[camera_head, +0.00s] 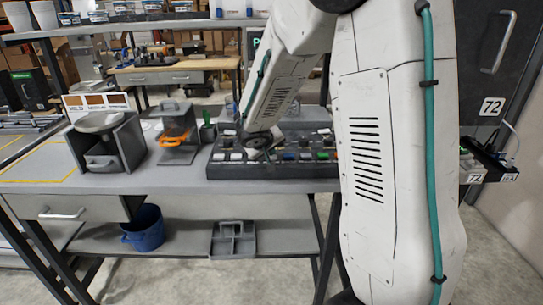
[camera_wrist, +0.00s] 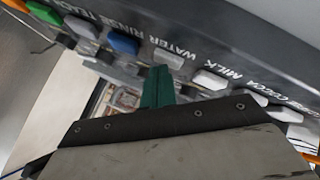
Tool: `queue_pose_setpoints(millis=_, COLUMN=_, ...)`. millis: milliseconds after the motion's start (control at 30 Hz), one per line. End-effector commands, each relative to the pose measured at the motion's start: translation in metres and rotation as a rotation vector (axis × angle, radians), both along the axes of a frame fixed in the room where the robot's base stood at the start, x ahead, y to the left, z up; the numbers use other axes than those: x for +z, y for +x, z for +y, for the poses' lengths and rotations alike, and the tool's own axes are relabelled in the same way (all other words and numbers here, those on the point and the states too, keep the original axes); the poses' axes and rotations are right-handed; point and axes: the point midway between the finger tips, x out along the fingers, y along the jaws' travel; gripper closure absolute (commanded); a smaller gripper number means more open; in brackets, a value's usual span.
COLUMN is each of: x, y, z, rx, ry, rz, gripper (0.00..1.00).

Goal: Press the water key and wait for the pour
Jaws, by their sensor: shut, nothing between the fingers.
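The dispenser panel (camera_head: 285,168) is a long dark box on the grey bench with a row of coloured keys. The green tip of my gripper (camera_wrist: 158,72) is shut and empty, right at the lower edge of the pale key by WATER. I cannot tell whether it touches the key. In the head view my arm hides the fingertips. No pour is visible.
Left of the panel are a grey machine (camera_head: 128,145) and a grey holder with an orange handle (camera_head: 171,140). A blue bucket (camera_head: 146,230) and a grey caddy (camera_head: 233,241) sit on the lower shelf.

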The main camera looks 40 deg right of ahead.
Motion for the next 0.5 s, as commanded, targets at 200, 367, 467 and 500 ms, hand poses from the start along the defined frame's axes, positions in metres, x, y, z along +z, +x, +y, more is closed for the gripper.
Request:
queue_pose_setpoints(millis=200, x=-0.0005, y=-0.0004, z=0.0, rx=-0.001, ry=0.0, rz=0.001, gripper=1.0)
queue_pose_setpoints(millis=367, x=0.0016, y=-0.0004, z=0.0, rx=-0.001, ry=0.001, rz=0.0, gripper=1.0)
queue_pose_setpoints(millis=467, x=0.0061, y=-0.0002, z=0.0001, rx=-0.001, ry=0.0, rz=-0.001, gripper=1.0)
queue_pose_setpoints(millis=500, x=0.0085, y=-0.0001, z=0.0001, rx=-0.001, ry=0.0, rz=-0.001, gripper=1.0)
